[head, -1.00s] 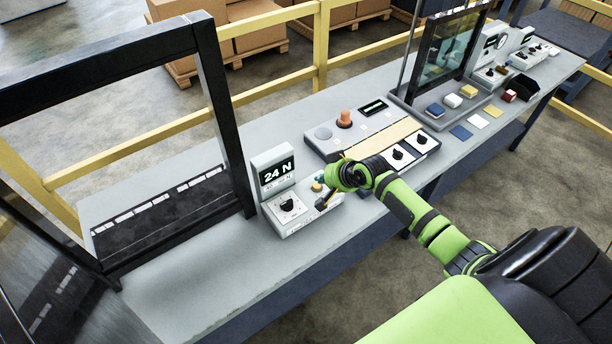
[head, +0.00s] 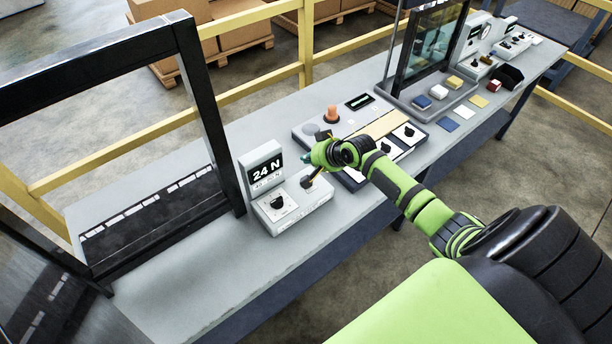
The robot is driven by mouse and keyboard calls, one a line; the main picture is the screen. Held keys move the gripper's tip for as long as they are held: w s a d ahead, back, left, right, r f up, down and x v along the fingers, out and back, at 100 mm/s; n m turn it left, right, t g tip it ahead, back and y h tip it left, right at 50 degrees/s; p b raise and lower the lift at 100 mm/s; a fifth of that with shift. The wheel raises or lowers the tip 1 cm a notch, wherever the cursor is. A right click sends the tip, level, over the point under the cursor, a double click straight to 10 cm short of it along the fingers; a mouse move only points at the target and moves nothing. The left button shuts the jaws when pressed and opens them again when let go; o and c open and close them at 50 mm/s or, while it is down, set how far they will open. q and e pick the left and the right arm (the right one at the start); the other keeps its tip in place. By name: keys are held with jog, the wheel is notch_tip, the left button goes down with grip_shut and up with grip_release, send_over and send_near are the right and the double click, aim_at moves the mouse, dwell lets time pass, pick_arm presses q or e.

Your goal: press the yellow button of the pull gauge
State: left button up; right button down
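The pull gauge (head: 292,212) is a pale box on the bench with a black dial (head: 277,201) and an upright display (head: 266,171) reading 24 N. My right gripper (head: 308,181) is over the right end of the gauge's top, its dark narrow fingers pointing down and left. The yellow button is hidden behind these fingers. I cannot tell whether the fingertips touch it or hover above it. The fingers are too small and dark to show if they are open or shut. My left gripper is not in view.
A grey console with an orange knob (head: 332,114) stands behind and right of my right gripper. A black frame (head: 222,120) rises left of the gauge. Coloured pads and more instruments lie farther right. The bench top (head: 190,290) in front left is clear.

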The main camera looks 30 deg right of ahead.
notch_tip(320, 180, down, 5)
jog(key=b, duration=0.5)
jog(key=shift+f, duration=0.2)
jog(key=shift+f+b, duration=0.6)
jog(key=shift+f, duration=0.25)
jog(key=shift+f, duration=0.15)
jog(key=shift+f, duration=0.25)
jog(key=shift+f+b, duration=0.5)
jog(key=shift+f, duration=0.05)
dwell(0.8)
jog(key=shift+r+p, duration=0.95)
jog(key=shift+p, duration=0.1)
